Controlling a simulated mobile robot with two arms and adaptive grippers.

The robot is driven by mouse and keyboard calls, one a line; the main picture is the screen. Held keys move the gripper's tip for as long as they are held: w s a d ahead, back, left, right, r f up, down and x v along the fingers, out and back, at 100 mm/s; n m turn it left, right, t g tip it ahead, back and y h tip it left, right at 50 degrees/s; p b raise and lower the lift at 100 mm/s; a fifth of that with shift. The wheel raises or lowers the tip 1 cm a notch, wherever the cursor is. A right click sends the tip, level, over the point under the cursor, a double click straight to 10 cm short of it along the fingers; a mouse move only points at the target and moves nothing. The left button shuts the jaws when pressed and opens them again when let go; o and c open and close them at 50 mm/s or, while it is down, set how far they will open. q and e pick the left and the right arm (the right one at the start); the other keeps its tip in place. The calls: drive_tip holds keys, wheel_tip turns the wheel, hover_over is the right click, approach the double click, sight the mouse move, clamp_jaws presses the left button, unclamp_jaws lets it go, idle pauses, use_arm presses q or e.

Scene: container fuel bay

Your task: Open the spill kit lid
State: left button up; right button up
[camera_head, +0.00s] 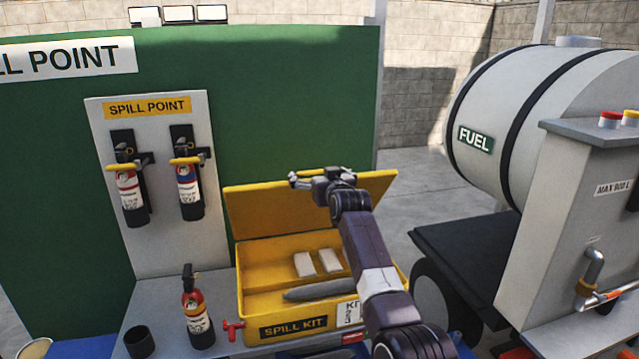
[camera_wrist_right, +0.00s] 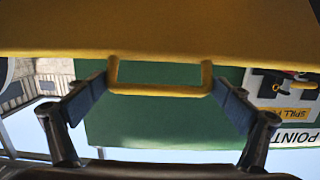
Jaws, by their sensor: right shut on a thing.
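The yellow spill kit (camera_head: 252,312) stands on the grey bench with its lid (camera_head: 268,210) raised at the back, so its inside shows. Two pale blocks (camera_head: 317,263) and a long grey roll (camera_head: 318,289) lie inside it. My right gripper (camera_head: 322,180) is at the lid's upper edge, its arm crossing the right part of the box. In the right wrist view, the fingers (camera_wrist_right: 163,92) are at the two ends of the yellow lid handle (camera_wrist_right: 160,91), shut on it. The left gripper is not in view.
A fire extinguisher (camera_head: 196,310) and a dark cup (camera_head: 139,342) stand left of the kit. Two more extinguishers (camera_head: 189,190) hang on the grey spill point board (camera_head: 160,240). A fuel tank (camera_head: 545,110) and grey cabinet (camera_head: 550,220) stand at the right.

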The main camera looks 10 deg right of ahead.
drive_tip(key=shift+r, duration=0.3)
drive_tip(key=o, duration=1.3)
drive_tip(key=shift+a, duration=0.1)
drive_tip(key=s, duration=0.4)
drive_tip(key=s+r, duration=0.1)
drive_tip(key=s, duration=0.7)
drive_tip(key=shift+d+r, duration=0.2)
drive_tip(key=shift+r, duration=0.05)
